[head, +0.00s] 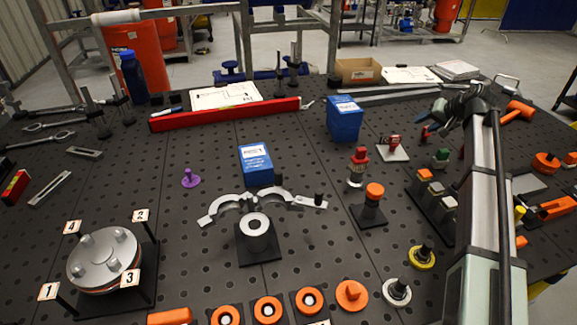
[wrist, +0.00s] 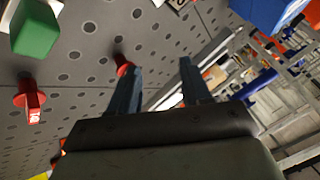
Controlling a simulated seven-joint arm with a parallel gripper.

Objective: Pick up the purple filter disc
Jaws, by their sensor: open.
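My gripper (head: 436,122) is at the far right of the table, well away from the disc. In the wrist view my gripper (wrist: 156,82) has its two fingers spread apart with nothing between them. A red knobbed piece (wrist: 122,64) shows beyond the left finger.
A blue box (head: 257,165) and a silver clamp fixture (head: 255,225) stand right of the disc. A numbered flange (head: 104,262) stands lower left. A red beam (head: 225,114) lies behind. The table around the disc is clear.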

